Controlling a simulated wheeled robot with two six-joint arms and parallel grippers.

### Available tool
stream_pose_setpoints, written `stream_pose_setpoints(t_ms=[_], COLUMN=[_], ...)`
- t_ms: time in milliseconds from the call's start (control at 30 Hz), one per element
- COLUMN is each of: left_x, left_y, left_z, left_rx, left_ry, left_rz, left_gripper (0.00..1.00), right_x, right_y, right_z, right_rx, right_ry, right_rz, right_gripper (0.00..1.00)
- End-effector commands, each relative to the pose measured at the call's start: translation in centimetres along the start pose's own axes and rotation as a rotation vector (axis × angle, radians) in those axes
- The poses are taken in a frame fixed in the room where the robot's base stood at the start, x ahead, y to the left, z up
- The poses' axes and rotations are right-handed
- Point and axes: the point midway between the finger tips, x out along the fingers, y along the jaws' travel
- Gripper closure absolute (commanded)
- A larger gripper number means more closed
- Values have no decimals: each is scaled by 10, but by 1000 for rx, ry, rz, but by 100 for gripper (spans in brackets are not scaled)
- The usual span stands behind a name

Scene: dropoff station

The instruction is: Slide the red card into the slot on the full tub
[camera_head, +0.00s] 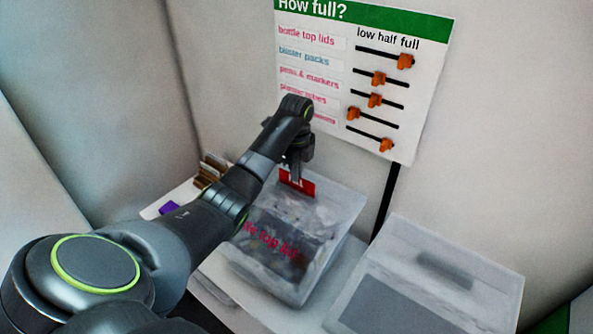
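A red card (297,181) with white lettering stands upright at the top back edge of a clear tub (312,250). The tub is marked "bottle top lids" in red and has grey contents. My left gripper (296,170) points down right above the card, at its upper edge. The fingers are dark and small here, so whether they still grip the card is unclear. The slot is hidden behind the card and gripper. Whether the card's lower edge is inside the slot cannot be told. My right gripper is out of view.
A second tub (485,284) with a pale lid stands to the right. Brown cards (210,168) and a purple item (168,208) lie at the left behind my arm. A "How full?" board (432,75) with orange sliders hangs on the wall behind.

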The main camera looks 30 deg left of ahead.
Motion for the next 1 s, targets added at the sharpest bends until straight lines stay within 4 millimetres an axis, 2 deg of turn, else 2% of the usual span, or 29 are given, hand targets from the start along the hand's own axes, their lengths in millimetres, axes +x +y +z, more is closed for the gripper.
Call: stream_pose_setpoints(t_ms=[367, 400, 567, 867, 1000], left_x=[5, 5, 4, 2, -13], left_y=[0, 0, 0, -1, -5], left_z=[0, 0, 0, 0, -1], left_rx=[0, 0, 0, 0, -4], left_ry=[0, 0, 0, 0, -1], left_rz=[0, 0, 0, -1, -2], left_gripper=[100, 91, 71, 71, 71], right_x=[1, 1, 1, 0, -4], right_y=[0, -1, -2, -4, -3], right_z=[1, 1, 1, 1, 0], right_rx=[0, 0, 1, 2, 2], right_ry=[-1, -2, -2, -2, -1], right_rz=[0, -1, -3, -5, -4], right_gripper=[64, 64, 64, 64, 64])
